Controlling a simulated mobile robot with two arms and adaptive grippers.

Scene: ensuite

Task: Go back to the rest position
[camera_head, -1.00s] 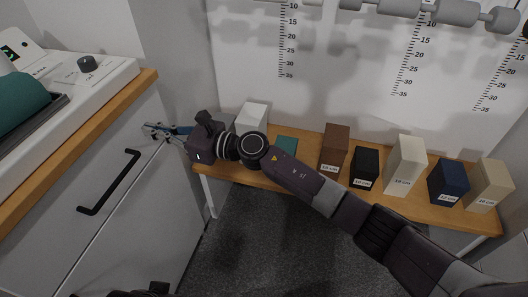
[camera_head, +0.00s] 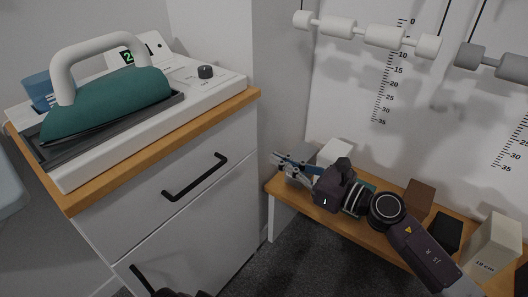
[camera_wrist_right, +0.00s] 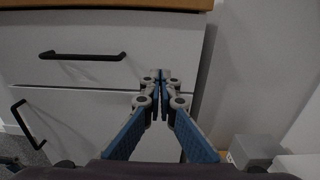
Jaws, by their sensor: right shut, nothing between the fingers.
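My right gripper (camera_head: 284,164) is at the left end of the low wooden bench, in front of the drawer cabinet's side. It is shut and empty. In the right wrist view its blue-padded fingers (camera_wrist_right: 160,76) meet at the tips, with the white drawer fronts (camera_wrist_right: 75,30) behind them. My right arm (camera_head: 420,250) comes in from the lower right, over the bench. My left gripper is not clearly visible; only a dark piece shows at the bottom edge of the head view.
The cabinet (camera_head: 190,225) has black handles (camera_head: 195,178) that stick out. On its top is a green iron (camera_head: 105,105) on a white base. The bench (camera_head: 275,185) holds several blocks, including a brown one (camera_head: 418,197) and a cream one (camera_head: 497,240). Dark carpet (camera_head: 300,255) lies clear below.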

